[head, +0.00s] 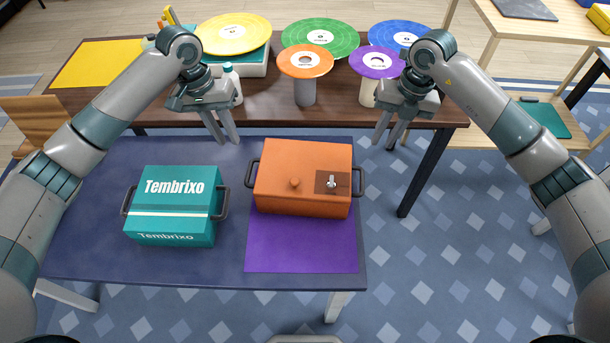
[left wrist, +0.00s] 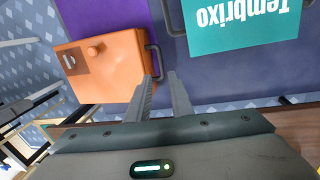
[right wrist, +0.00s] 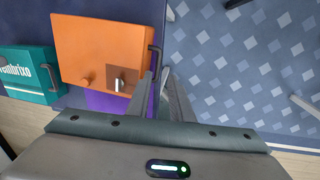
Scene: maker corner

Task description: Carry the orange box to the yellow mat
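The orange box (head: 290,185) sits on the blue table, partly on a purple mat, with a dark handle on its left and right sides. It also shows in the left wrist view (left wrist: 110,60) and the right wrist view (right wrist: 95,50). The yellow mat (head: 98,63) lies on the brown table at the back left. My left gripper (head: 222,139) is open and empty, behind and left of the box's left handle (head: 252,173). My right gripper (head: 385,143) is open and empty, behind and right of the right handle (head: 360,182). Neither gripper appears to touch the box.
A teal Tembrixo box (head: 172,205) stands left of the orange box. The purple mat (head: 300,248) has bare room in front. The brown table (head: 270,115) holds several coloured discs on stands, a white bottle (head: 232,82) and a teal-and-white case. Blue patterned floor lies to the right.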

